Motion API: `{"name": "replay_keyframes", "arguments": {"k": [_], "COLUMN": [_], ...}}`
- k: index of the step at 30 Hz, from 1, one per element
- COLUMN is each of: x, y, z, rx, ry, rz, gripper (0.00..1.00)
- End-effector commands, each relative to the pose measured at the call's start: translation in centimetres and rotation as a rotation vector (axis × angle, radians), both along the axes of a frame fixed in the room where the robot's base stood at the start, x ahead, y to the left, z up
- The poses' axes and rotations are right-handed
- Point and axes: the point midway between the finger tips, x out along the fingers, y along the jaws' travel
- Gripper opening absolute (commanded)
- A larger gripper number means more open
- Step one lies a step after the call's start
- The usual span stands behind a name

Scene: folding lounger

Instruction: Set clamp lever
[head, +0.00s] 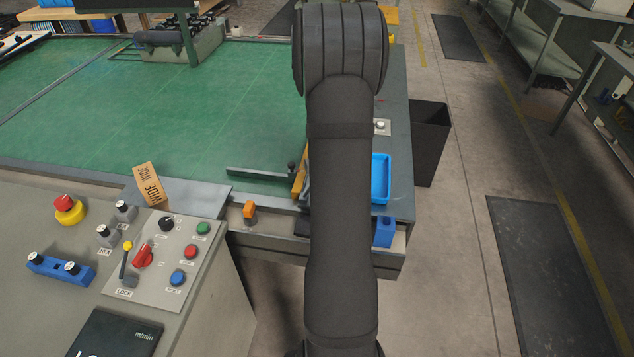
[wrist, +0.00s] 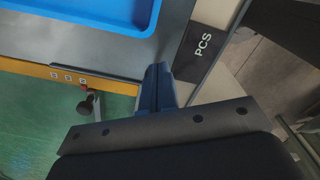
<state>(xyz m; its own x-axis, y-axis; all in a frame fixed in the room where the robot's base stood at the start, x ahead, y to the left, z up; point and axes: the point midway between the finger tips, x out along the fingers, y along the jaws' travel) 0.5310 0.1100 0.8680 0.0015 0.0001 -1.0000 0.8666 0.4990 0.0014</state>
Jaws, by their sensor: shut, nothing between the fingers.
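A small clamp-like fitting with a grey lever or knob (wrist: 86,106) and a red part shows at the yellow strip (wrist: 35,70) in the wrist view. I cannot tell its setting. In the head view a dark knob (head: 291,167) stands near the yellow strip (head: 299,183), partly hidden by my arm. A yellow-tipped lever (head: 127,246) marked LOCK stands on the control panel. My gripper (wrist: 158,70) is shut and empty, with its dark blue fingers to the right of the clamp-like fitting and apart from it. My arm hides the gripper in the head view.
A blue tray (head: 381,180) lies on the table's right side and also shows in the wrist view (wrist: 90,15). The green mat (head: 200,110) is largely clear.

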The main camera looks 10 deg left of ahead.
Motion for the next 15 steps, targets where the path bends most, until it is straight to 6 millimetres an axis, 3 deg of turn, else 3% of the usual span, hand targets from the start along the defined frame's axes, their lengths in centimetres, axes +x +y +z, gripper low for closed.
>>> {"name": "replay_keyframes", "arguments": {"k": [15], "x": [-0.1], "y": [1.5], "z": [0.5], "rx": [0.000], "ry": [0.002], "rz": [0.001], "gripper": [0.00]}}
